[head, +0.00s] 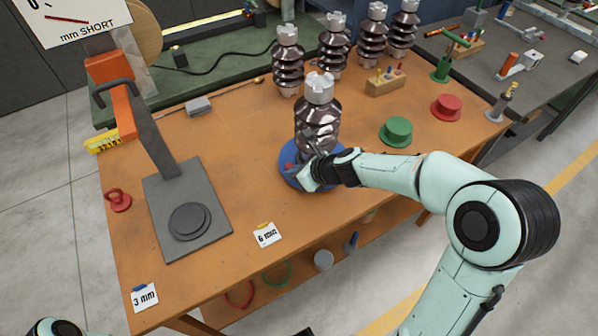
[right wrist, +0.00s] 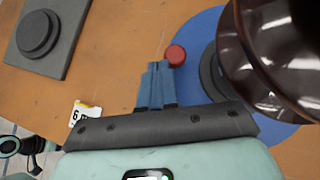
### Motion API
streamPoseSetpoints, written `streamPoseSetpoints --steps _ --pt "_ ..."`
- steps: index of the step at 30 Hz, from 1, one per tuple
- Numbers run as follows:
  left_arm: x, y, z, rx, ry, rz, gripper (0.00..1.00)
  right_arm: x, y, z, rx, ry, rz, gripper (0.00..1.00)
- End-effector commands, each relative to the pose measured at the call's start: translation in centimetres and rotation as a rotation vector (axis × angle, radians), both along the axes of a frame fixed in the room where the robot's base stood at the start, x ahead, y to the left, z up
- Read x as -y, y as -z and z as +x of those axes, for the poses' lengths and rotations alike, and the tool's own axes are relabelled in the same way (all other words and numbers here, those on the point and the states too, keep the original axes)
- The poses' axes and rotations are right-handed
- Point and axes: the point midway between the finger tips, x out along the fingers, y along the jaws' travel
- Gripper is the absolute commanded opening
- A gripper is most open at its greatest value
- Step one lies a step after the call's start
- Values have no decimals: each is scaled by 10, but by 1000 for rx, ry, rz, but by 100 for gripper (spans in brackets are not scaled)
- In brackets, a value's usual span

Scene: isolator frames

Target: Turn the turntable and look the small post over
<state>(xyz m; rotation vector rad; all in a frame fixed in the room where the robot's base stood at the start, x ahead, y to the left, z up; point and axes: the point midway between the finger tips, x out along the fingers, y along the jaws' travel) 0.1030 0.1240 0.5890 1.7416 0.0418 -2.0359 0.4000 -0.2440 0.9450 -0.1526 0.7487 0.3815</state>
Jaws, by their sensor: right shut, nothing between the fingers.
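The blue turntable (head: 286,178) lies on the orange-brown bench. The small post (head: 318,125), a glossy dark brown ribbed insulator with a pale grey castle-shaped cap, stands upright on it. In the right wrist view the turntable (right wrist: 200,62) shows a red knob (right wrist: 175,55) near its edge, and the post (right wrist: 270,60) fills the upper right. My right gripper (head: 305,178) is at the turntable's near side, low beside the post. Its blue fingers (right wrist: 155,68) are shut and empty, their tips just left of the knob; I cannot tell whether they touch it. My left gripper is out of view.
Several similar brown posts (head: 335,45) stand along the back. A grey plate with an upright arm (head: 187,205) is at left. A green flanged piece (head: 396,131), a red one (head: 447,107) and a wooden block with pegs (head: 385,86) are at right. The "6 mm" card (head: 267,235) lies in front.

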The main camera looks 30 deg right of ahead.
Motion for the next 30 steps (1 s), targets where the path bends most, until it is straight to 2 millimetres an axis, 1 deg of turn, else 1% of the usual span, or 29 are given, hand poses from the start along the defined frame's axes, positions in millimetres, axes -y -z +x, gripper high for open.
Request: streamPoseSetpoints --steps 11,30 --pt "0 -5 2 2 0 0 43 -3 0 7 0 0 0 0" --pt "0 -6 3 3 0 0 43 -3 0 8 0 0 0 0"
